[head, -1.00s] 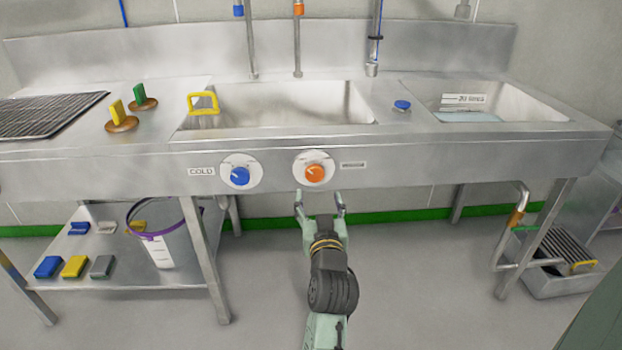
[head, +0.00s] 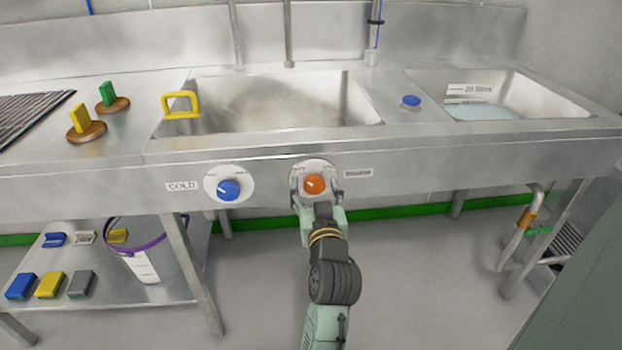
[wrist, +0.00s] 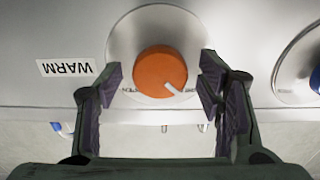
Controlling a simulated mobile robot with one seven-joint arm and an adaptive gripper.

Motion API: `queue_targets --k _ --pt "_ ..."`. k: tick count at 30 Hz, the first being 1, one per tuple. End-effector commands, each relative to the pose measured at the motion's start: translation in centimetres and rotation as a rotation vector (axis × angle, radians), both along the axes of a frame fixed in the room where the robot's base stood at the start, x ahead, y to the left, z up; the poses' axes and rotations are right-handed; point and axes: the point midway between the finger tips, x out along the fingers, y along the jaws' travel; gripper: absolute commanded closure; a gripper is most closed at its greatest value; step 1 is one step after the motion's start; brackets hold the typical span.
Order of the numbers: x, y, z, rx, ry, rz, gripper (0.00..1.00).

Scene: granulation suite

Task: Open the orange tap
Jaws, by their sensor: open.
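The orange tap (head: 315,184) is a round knob with a white pointer mark on a pale round dial, on the front panel of the steel sink unit. In the wrist view the orange tap (wrist: 160,71) sits between and just beyond my open fingers, beside a plate reading WARM, upside down. My gripper (head: 316,194) is open around the lower part of the dial in the head view; in the wrist view my gripper (wrist: 162,85) has one finger on each side of the knob. I cannot tell whether either finger touches it.
A blue knob (head: 229,189) marked COLD is left of the orange one. The sink basin (head: 270,105) is above, with a yellow handle (head: 181,103) at its left rim. A lower shelf (head: 120,285) holds a bucket and several blocks. The floor in front is clear.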

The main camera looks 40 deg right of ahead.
Motion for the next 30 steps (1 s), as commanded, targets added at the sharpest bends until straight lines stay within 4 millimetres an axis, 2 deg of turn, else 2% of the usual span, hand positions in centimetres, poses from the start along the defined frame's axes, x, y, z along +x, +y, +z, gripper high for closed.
queue_targets --k 11,30 --pt "-0.18 0.02 0.01 0.000 0.000 0.000 0.40" --pt "-0.15 0.02 0.03 -0.001 -0.001 0.000 0.83"
